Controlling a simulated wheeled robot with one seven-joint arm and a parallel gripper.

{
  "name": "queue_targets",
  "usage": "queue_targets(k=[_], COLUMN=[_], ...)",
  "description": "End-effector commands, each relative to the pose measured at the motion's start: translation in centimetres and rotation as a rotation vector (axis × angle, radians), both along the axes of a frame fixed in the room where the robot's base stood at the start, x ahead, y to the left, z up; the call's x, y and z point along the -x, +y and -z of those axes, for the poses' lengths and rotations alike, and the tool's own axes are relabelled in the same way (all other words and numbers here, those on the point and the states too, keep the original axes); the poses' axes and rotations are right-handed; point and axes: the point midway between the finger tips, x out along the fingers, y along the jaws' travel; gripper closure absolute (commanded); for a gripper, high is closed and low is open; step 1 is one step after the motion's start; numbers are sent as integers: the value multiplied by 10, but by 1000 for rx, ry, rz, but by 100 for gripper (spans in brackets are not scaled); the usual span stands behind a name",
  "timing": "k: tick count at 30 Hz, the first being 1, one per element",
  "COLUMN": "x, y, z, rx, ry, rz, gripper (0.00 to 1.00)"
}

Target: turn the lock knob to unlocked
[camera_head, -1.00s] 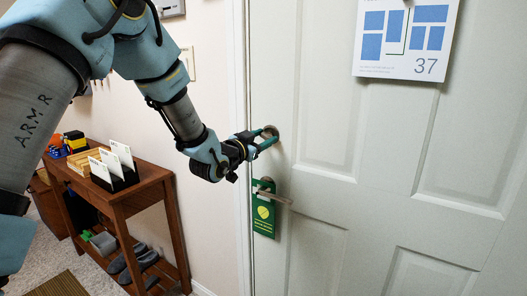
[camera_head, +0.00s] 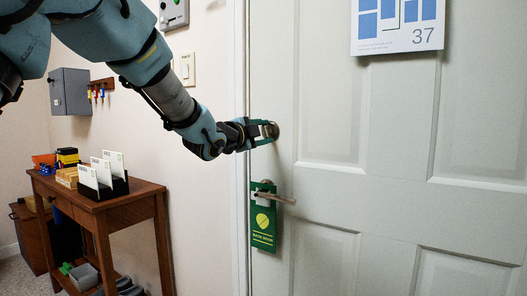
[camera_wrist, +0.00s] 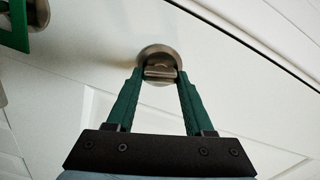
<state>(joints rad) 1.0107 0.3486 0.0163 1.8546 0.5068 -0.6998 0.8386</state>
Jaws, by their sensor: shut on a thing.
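The lock knob (camera_wrist: 160,72) is a small brushed-metal thumb-turn on a round metal plate, set in the white door (camera_head: 390,120) near its left edge. In the wrist view my gripper (camera_wrist: 158,80) has its two green fingers on either side of the thumb-turn, shut on it. In the head view my gripper (camera_head: 268,132) reaches in from the left, and its fingers cover much of the knob and its plate.
Below the lock, a lever handle (camera_head: 279,198) carries a green hanging tag (camera_head: 263,228). A sheet marked 37 (camera_head: 397,24) is on the door. A wooden side table (camera_head: 130,192) with cards stands at the left, with a grey wall box (camera_head: 70,91) and a light switch (camera_head: 185,67) above.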

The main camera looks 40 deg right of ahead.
Motion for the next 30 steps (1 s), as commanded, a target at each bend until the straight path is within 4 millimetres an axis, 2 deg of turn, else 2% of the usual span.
queue_targets(k=[1,12,30], x=[1,1,1], y=[0,0,-1], z=[7,4,2], rx=[-7,-66,-87], ry=[-40,-258,-331], rz=[1,0,2], gripper=[100,100,100])
